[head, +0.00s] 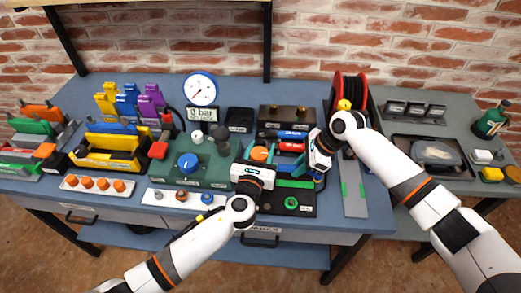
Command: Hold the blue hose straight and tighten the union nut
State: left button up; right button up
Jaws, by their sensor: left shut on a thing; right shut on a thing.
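My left gripper (257,160) reaches in from the front left over the dark fixtures at the middle of the bench. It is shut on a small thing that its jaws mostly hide. An orange round part (259,153) shows right at its fingertips. My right gripper (318,174) comes from the right and points down, to the right of the left one. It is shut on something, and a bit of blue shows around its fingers. I cannot clearly tell the blue hose from the union nut here, since the grippers cover that area.
A black panel with a green ring (291,203) lies in front of the grippers. A green board with a blue knob (188,162) and a gauge (200,90) stand to the left. A red-rimmed reel (347,92) stands behind my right arm. Red cylinders (291,146) lie between the grippers.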

pick_arm(q)
jog(key=o, duration=1)
jog(key=shift+s, duration=0.1)
jog(key=s+a, duration=0.1)
jog(key=s, duration=1)
jog(key=shift+s+a, duration=0.35)
jog(key=shift+a, duration=0.05)
pick_arm(e)
jog(key=o, duration=1.1)
